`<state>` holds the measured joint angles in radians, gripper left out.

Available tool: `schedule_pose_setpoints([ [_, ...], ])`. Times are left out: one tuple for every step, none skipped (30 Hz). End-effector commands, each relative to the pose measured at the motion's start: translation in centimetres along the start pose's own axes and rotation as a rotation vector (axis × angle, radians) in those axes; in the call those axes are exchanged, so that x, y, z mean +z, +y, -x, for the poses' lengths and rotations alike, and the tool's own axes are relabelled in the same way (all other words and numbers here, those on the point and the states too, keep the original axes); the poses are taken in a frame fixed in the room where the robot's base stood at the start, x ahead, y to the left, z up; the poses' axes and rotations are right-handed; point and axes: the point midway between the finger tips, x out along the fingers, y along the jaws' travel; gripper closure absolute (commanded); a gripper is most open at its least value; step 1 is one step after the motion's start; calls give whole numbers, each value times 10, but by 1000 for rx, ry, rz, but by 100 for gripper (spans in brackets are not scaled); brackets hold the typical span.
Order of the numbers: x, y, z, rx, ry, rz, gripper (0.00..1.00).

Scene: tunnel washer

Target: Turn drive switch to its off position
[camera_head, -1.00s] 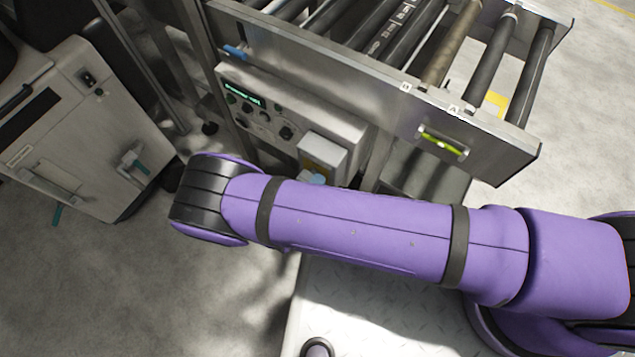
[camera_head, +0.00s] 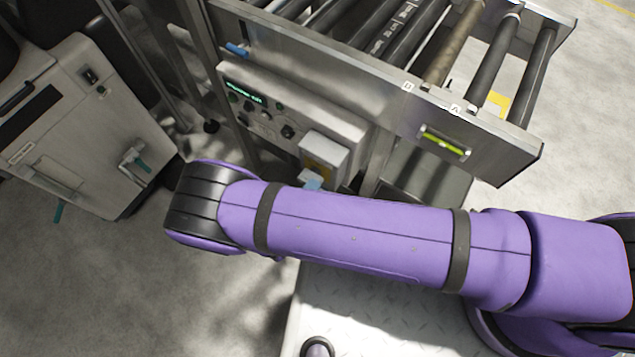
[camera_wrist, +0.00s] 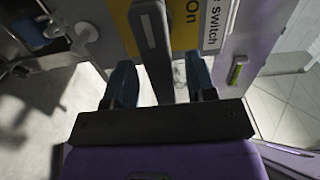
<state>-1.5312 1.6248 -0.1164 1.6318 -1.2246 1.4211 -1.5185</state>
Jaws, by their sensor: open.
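The drive switch shows in the wrist view as a long grey handle (camera_wrist: 151,42) on a yellow plate (camera_wrist: 184,28). The word "On" is on the plate beside the handle, and a white label (camera_wrist: 215,22) reads "Switch". My gripper (camera_wrist: 160,82) is open, with one dark blue finger on each side of the handle's lower end. I cannot tell whether either finger touches it. In the head view, the grey switch box (camera_head: 325,147) with its yellow face sits at the panel's lower right. My purple arm hides most of the gripper there; a small light blue part shows below the box.
A control panel (camera_head: 262,117) with a green display and several knobs is left of the switch box. A steel roller conveyor frame (camera_head: 375,75) overhangs it. A grey cabinet (camera_head: 80,125) with handles stands at the left. Open floor lies at the lower left.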

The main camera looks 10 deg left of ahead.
Motion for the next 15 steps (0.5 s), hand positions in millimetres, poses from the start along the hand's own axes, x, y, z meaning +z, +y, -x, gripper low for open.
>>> schedule_pose_setpoints([
  [0, 0, 10, 1, -2, -1, 49],
  [0, 0, 16, 2, -1, -1, 49],
  [0, 0, 24, 2, -2, -1, 49],
  [0, 0, 30, 1, -2, -2, 49],
  [1, 0, 36, 1, -2, -2, 49],
  [1, 0, 43, 2, -2, -2, 49],
  [0, 0, 48, 2, -1, -2, 49],
  [0, 0, 52, 1, -1, -1, 49],
  [0, 0, 58, 1, -2, -1, 49],
  [1, 0, 62, 1, -2, -1, 49],
  [1, 0, 66, 2, -2, -1, 49],
  [1, 0, 70, 2, -1, -1, 49],
  [1, 0, 72, 1, -1, -1, 49],
  [0, 0, 74, 1, 0, -1, 49],
  [0, 0, 76, 1, 0, -1, 49],
])
